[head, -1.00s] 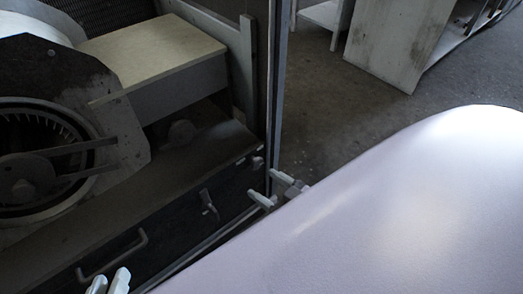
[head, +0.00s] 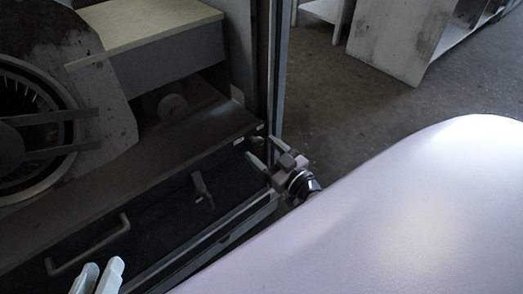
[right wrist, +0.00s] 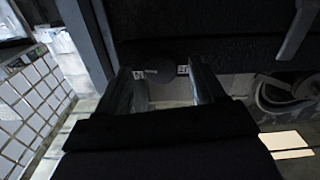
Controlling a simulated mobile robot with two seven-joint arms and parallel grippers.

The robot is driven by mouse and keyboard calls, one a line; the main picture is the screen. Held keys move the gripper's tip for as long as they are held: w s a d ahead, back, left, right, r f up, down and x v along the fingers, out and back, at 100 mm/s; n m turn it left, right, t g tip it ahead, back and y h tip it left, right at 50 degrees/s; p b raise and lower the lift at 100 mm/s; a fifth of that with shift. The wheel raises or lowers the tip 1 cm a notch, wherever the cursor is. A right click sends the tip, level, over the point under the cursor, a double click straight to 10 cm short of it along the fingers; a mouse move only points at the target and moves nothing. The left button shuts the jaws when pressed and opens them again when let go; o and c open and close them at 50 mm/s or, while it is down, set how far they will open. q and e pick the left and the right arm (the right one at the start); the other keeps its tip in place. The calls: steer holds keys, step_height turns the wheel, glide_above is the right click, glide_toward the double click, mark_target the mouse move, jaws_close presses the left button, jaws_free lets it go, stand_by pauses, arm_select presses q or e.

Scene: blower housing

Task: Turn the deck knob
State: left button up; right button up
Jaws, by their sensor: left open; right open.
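A dark round knob (right wrist: 160,76) shows in the right wrist view, between the fingers and just beyond their tips. I take it for the deck knob, at the right end of the dark front panel (head: 165,215). In the head view it is hidden or too dark to make out by my right gripper (head: 261,147). That gripper is open, its fingers pointing at the panel's right end, one to each side of the knob. I cannot tell whether they touch it. My left gripper (head: 100,268) is open and empty at the lower left, in front of the panel.
The panel also carries a lever (head: 202,188) and a bar handle (head: 88,247). Behind are the blower wheel (head: 30,130) and a box with a pale top (head: 145,28). An upright frame post (head: 278,75) stands close beside my right gripper.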

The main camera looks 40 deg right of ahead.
steer(key=shift+w, duration=0.75)
steer(key=shift+a, duration=0.1)
steer(key=c, duration=1.1)
steer(key=shift+o, duration=0.2)
